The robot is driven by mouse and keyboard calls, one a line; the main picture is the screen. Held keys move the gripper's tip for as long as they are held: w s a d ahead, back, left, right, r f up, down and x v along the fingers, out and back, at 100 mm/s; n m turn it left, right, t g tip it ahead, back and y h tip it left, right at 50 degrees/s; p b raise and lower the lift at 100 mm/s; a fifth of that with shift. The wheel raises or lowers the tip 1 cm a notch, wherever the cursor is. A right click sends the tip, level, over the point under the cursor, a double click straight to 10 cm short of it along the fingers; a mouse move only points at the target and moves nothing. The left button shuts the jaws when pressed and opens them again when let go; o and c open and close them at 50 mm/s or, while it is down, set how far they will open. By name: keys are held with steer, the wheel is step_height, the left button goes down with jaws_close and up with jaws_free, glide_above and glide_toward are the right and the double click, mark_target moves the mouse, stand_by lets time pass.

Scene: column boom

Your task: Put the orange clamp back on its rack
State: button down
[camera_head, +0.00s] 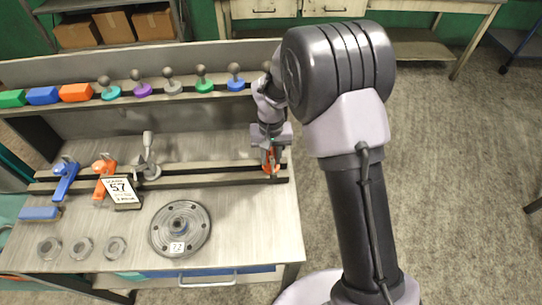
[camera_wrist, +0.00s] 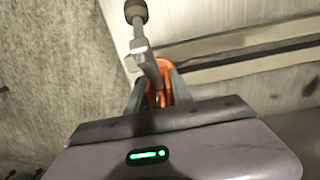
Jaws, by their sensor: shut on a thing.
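My gripper (camera_head: 270,150) is shut on an orange clamp (camera_head: 271,162) at the right end of the lower rail (camera_head: 218,177) on the bench. In the wrist view the orange clamp (camera_wrist: 163,92) shows between the fingers of my gripper (camera_wrist: 160,88), with a grey bar and a dark round knob (camera_wrist: 136,11) reaching away from it. Whether the clamp touches the rail is hidden. The rail carries a blue clamp (camera_head: 65,180), another orange clamp (camera_head: 104,168) and a grey clamp (camera_head: 149,165) on its left part.
The upper rail holds several knobbed tools and coloured blocks, such as an orange block (camera_head: 76,92). A sign reading 57 (camera_head: 121,191) stands before the lower rail. A round disc (camera_head: 180,228) and several nuts lie in front. The lower rail's middle is bare.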

steer(key=c, duration=1.4)
jaws_free()
steer(key=shift+r, duration=0.15)
steer(key=shift+r+p, duration=2.8)
steer(key=shift+r, duration=0.9)
steer(key=shift+f, duration=0.1)
steer(key=o, duration=0.6)
steer(key=shift+c, duration=0.2)
